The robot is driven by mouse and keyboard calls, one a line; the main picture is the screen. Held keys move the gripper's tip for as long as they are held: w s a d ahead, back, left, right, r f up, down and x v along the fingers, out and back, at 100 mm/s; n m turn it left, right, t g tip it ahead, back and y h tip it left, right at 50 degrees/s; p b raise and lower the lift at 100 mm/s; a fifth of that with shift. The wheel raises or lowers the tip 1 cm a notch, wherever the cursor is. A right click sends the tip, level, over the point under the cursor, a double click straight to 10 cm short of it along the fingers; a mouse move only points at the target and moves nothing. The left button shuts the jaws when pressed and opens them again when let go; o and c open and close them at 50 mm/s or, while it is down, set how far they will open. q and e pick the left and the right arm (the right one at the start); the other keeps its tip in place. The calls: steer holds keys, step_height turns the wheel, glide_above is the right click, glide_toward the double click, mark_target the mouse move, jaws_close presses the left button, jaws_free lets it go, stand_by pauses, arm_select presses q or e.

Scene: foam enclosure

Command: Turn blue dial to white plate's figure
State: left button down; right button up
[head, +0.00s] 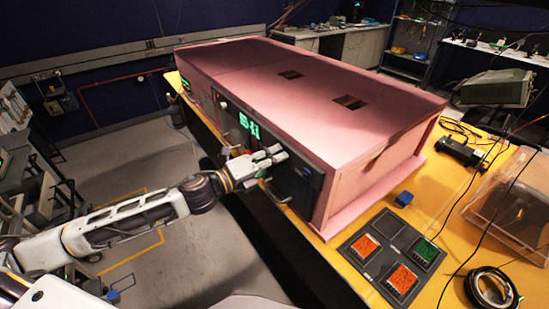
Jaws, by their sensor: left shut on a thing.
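The pink foam enclosure (320,85) stands on the yellow table, its dark front panel facing my left arm. A green lit display (249,125) is on that panel; its digits are too small to read surely. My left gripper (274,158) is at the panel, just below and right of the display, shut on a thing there. The fingers hide what they hold; it appears to be the blue dial, and no blue dial shows elsewhere on the panel. I cannot make out the white plate or its figure. My right gripper is not in view.
A dark tray (379,225) with orange and green squares lies on the yellow table (445,190), right of the enclosure. A clear box (513,205) and a black cable coil (492,290) are at the right.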

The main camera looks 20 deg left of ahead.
arm_select(q)
steer(key=shift+f, duration=0.1)
steer(key=c, duration=1.2)
jaws_free()
steer(key=shift+s+a, duration=0.25)
steer(key=v, duration=1.1)
stand_by(1.4)
steer(key=shift+s+a, duration=0.1)
steer(key=shift+n, duration=0.4)
stand_by(0.4)
